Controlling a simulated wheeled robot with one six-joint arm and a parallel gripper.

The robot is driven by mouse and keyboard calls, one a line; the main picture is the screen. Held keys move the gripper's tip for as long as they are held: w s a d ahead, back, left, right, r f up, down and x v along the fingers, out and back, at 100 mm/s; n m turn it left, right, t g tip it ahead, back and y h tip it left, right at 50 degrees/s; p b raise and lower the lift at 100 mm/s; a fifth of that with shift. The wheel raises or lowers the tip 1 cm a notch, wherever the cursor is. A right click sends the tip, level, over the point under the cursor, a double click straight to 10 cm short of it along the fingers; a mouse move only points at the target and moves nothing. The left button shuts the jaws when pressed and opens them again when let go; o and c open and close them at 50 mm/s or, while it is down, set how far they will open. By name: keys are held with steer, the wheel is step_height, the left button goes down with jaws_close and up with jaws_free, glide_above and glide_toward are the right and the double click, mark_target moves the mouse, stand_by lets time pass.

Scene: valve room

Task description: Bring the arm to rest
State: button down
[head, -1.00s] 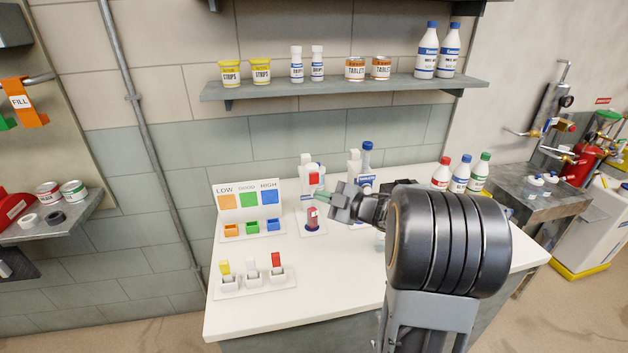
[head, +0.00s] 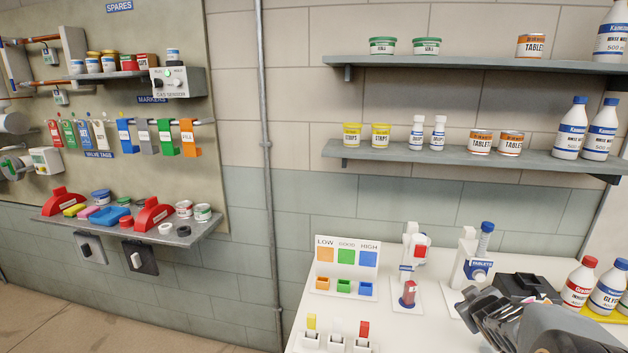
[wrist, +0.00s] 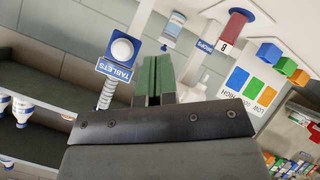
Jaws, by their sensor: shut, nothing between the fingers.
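My gripper shows in the wrist view with its green fingers (wrist: 158,80) pressed together and nothing between them. It is above the white worktop (head: 400,275). In the head view my arm enters at the lower right, and the fingertips cannot be made out there. In the wrist view the tablets dispenser (wrist: 122,48) is left of the fingers, and the red item marked 8 (wrist: 236,27) is to the right. Neither touches the fingers.
The sorting stand (head: 346,255) with orange, green and blue bins is on the worktop. Bottles (head: 579,283) stand at the right. A wall shelf (head: 470,158) holds tubs and bottles. A spares board (head: 235,60) with a loaded shelf (head: 130,230) is at left.

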steer(key=s+a+f+m+g+y, duration=0.1)
steer(key=s+a+m+g, duration=0.55)
steer(key=s+a, duration=0.55)
steer(key=s+a+r+n+y, duration=0.2)
steer(key=s+a, duration=0.3)
steer(key=a, duration=0.5)
steer(key=shift+r+y, duration=0.5)
steer(key=shift+r, duration=0.2)
steer(key=shift+s, duration=0.1)
